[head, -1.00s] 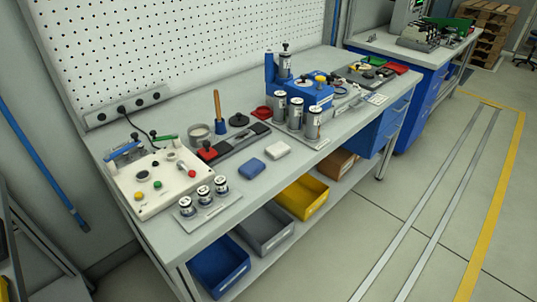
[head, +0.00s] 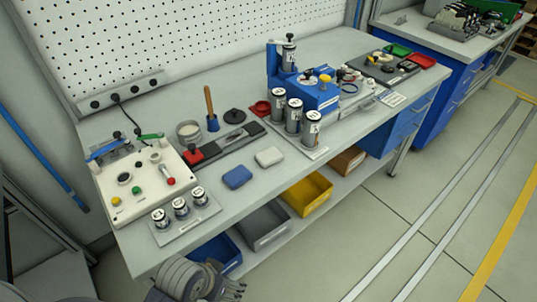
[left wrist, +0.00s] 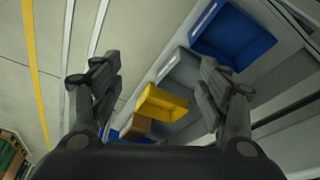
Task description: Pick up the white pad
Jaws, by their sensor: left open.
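The white pad (head: 269,156) lies flat on the grey workbench (head: 245,190), near its front edge. It sits just right of a blue pad (head: 237,177), with a small gap between them. My left gripper (head: 236,290) is at the bottom of the head view, low in front of the bench and well apart from the white pad. In the left wrist view the left gripper (left wrist: 160,85) has its fingers spread wide with nothing between them. The white pad is not visible in the left wrist view. My right gripper is not in view.
A control box (head: 148,184) and a plate with several small cylinders (head: 187,222) stand left of the pads. Tall metal cylinders (head: 294,118) stand right of the white pad. Yellow (head: 307,194), grey (head: 263,228) and blue (head: 216,252) bins sit on the shelf below.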

